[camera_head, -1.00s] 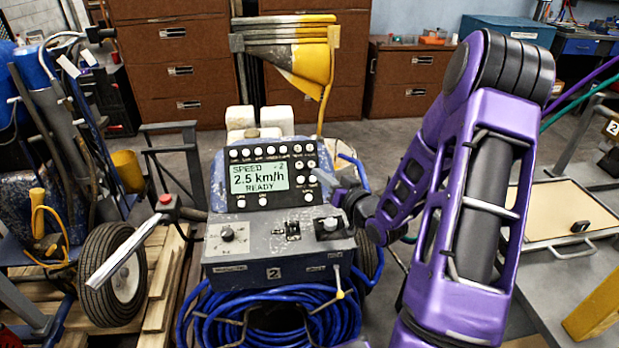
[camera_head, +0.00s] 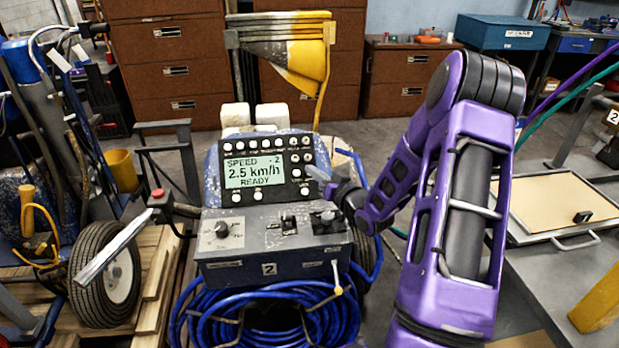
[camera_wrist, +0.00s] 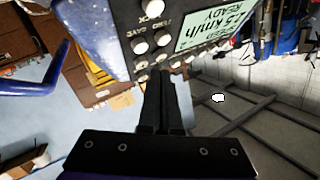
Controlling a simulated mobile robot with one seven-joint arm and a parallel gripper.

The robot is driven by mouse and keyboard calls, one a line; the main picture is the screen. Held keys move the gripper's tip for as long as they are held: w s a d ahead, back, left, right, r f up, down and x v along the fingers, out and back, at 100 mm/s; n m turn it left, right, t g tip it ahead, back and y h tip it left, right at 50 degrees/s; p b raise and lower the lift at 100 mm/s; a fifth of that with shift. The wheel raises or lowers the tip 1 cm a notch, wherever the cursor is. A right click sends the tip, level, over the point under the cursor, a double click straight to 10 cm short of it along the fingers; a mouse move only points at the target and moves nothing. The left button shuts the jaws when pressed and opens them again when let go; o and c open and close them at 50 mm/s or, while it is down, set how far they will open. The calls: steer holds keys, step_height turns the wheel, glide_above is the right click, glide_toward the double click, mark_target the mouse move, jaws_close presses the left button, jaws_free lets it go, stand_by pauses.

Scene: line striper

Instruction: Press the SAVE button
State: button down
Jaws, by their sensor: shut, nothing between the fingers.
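The control panel (camera_head: 270,187) stands on the striper, its display (camera_head: 250,171) reading SPEED, 2.5 km/h, READY. Round white buttons line its top and right side. In the wrist view the panel appears upside down, and a small label there seems to read SAVE. The white button by that label, the SAVE button (camera_wrist: 140,47), looks uncovered. My gripper (camera_head: 312,173) is shut and empty at the panel's right edge. In the wrist view its fingertips (camera_wrist: 166,76) are close to the panel's top row of buttons. I cannot tell whether they touch it.
Below the panel is a grey console (camera_head: 275,240) with a knob and switches, over a coiled blue hose (camera_head: 265,315). A handlebar (camera_head: 125,240) with a red button juts out at left. A yellow funnel (camera_head: 305,65) stands behind.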

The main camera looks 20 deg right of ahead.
steer(key=shift+w+d+f+b, duration=0.1)
steer(key=shift+w+f+b, duration=0.3)
steer(key=shift+w+f, duration=0.3)
stand_by(1.6)
steer(key=shift+w+d+f, duration=0.1)
steer(key=shift+w+f, duration=0.2)
steer(key=shift+w+f, duration=0.2)
steer(key=shift+f, duration=0.15)
stand_by(1.5)
steer(key=shift+s, duration=0.15)
stand_by(0.5)
steer(key=shift+s+r+p, duration=0.35)
steer(key=shift+r+p, duration=0.05)
steer(key=shift+s+a+r+p, duration=0.2)
steer(key=shift+s+r+p, duration=0.2)
steer(key=shift+s+r, duration=0.35)
steer(key=shift+s+a+r+p, duration=0.2)
steer(key=shift+s+r+p, duration=0.2)
steer(key=shift+s+r, duration=0.25)
